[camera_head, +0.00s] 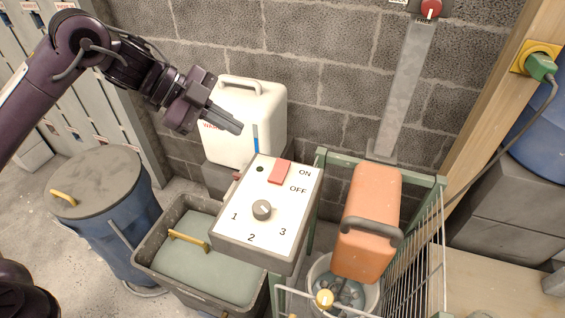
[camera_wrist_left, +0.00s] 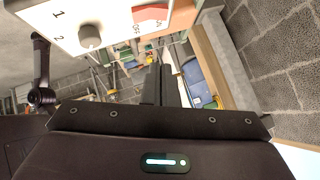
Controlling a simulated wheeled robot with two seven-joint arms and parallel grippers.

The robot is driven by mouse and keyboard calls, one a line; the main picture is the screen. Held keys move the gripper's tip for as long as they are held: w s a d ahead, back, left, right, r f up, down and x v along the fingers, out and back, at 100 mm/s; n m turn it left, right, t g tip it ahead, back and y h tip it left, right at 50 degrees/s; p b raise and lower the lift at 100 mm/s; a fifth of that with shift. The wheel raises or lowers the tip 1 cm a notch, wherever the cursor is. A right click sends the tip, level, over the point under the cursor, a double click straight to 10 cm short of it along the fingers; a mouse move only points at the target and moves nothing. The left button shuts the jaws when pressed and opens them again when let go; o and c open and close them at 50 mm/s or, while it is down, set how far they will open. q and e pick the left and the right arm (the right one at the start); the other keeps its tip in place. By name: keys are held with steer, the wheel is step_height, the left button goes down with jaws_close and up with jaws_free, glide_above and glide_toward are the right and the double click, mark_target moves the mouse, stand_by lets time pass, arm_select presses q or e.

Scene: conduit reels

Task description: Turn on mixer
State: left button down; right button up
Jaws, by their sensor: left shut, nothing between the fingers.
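The mixer is an orange housing (camera_head: 369,215) with a dark handle, on a green frame over a bucket (camera_head: 325,268). Its grey control box has a white panel (camera_head: 285,215) with a red switch (camera_head: 280,172) beside the printed ON and OFF, and a grey knob (camera_head: 262,210) among 1, 2 and 3. In the left wrist view the knob (camera_wrist_left: 89,36) and red switch (camera_wrist_left: 150,16) show at the top, the switch partly cut off. My left gripper (camera_head: 236,127) is shut and empty, above and left of the switch, apart from the panel. My right gripper is not in view.
A white jug (camera_head: 245,125) stands behind the box, close to my left fingers. A lidded blue bin (camera_head: 100,190) and a grey tub (camera_head: 165,267) are at left. A wire guard (camera_head: 425,255) is at right. A red wall knob (camera_head: 431,9) tops a conduit (camera_head: 405,85).

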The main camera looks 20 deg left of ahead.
arm_select(q)
steer(key=p, duration=0.3)
glide_above(286, 165)
steer(key=s+a, duration=0.3)
steer(key=f, duration=0.6)
steer(key=shift+w+d+f, duration=0.1)
steer(key=shift+w+d, duration=0.05)
steer(key=shift+w, duration=0.05)
steer(key=f, duration=0.1)
steer(key=w+f, duration=0.1)
steer(key=f, duration=0.1)
steer(key=shift+w+f+p, duration=0.1)
steer(key=shift+w+p, duration=0.1)
steer(key=shift+p, duration=0.15)
steer(key=shift+w+f, duration=0.15)
steer(key=shift+f, duration=0.25)
steer(key=shift+f, duration=0.1)
